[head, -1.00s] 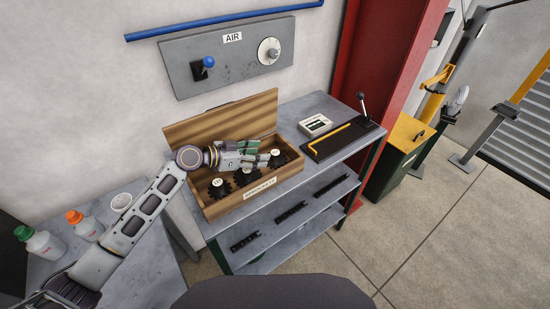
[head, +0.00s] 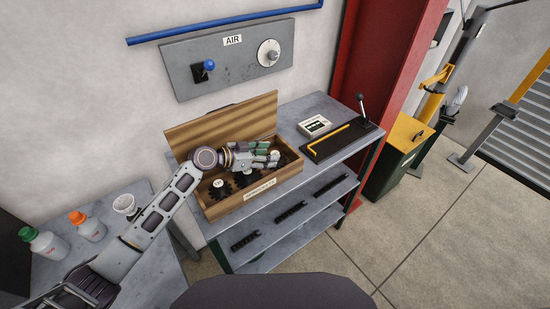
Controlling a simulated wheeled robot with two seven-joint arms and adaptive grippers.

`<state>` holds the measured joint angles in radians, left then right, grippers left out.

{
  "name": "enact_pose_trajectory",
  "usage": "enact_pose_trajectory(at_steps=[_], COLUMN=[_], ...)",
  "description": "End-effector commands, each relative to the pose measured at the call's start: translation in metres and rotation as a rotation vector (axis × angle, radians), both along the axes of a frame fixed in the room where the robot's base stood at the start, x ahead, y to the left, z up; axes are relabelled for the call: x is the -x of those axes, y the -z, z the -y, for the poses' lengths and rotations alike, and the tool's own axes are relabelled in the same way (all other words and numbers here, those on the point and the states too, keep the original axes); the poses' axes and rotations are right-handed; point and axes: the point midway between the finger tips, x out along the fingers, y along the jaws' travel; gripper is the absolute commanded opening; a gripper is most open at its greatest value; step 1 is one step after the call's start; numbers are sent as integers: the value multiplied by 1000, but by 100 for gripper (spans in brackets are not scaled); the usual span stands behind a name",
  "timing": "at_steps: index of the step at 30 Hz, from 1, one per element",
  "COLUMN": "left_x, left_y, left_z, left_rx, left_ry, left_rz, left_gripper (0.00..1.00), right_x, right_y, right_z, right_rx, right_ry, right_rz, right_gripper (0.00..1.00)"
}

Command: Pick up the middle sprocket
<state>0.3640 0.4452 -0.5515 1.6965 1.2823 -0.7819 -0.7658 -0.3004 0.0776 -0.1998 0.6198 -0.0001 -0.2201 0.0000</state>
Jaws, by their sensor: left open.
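An open wooden box (head: 226,207) on the bench holds a row of black sprockets with pale hubs. The left sprocket (head: 219,187) shows clearly. The middle sprocket (head: 244,180) is partly hidden beneath my left gripper. The right sprocket (head: 284,158) is partly covered by the fingertips. My left gripper (head: 270,155) is open over the box, its fingers pointing right, with nothing visible between them. I cannot tell whether it touches a sprocket. My right gripper is not in view.
The raised lid (head: 222,122) stands behind the gripper. On the bench to the right are a black tray (head: 335,144) with a yellow bar and a small white box (head: 314,125). Bottles and a white cup (head: 124,204) stand on the left table. Chain pieces lie on the shelves below.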

Motion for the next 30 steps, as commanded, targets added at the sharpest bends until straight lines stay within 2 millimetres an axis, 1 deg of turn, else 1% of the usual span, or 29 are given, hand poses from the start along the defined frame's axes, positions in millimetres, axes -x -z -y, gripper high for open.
enact_pose_trajectory(at_steps=[1,3,9,24,30], left_x=[-2,-5,-10,-10,-10], left_y=[-1,2,7,9,9], left_z=[4,10,19,19,19], left_rx=[2,3,1,0,0], left_ry=[-1,-1,-1,-1,-1], left_rz=[-1,-1,1,0,0], left_gripper=[54,54,54,54,28], right_x=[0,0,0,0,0], right_y=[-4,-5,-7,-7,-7], right_z=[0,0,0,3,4], right_rx=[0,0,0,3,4], right_ry=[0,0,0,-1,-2], right_rz=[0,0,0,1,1], right_gripper=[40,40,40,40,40])
